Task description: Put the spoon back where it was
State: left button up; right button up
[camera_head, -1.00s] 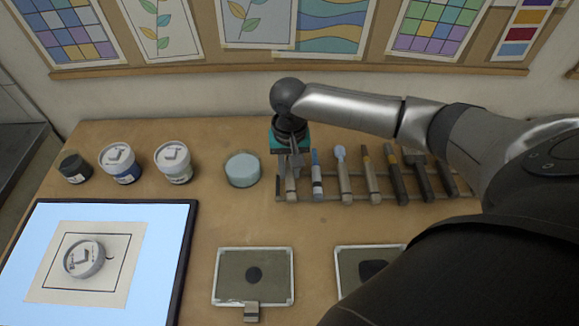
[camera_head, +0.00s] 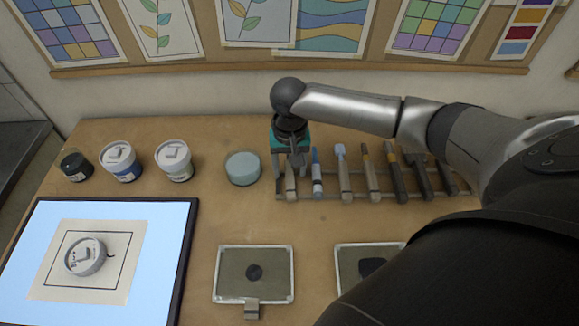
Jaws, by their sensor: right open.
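A tool with a pale, flat handle (camera_head: 291,183), which looks like the spoon, stands in the leftmost place of the tool rack (camera_head: 330,198). Its upper part is hidden by my right gripper. My right gripper (camera_head: 292,162) points down over this leftmost place, with its teal body just above it. It is open, with its fingers close around or beside the tool's top; I cannot tell whether they touch it. My left gripper is not in view.
Several brushes and other tools stand to the right in the rack. A round pale-blue pad (camera_head: 243,168) and several jars (camera_head: 173,161) are on the left. A light panel (camera_head: 28,232) bears paper and a lid. Two framed plates (camera_head: 229,292) lie in front.

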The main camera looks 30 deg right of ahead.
notch_tip(320, 180, up, 15)
jog(key=p, duration=0.2)
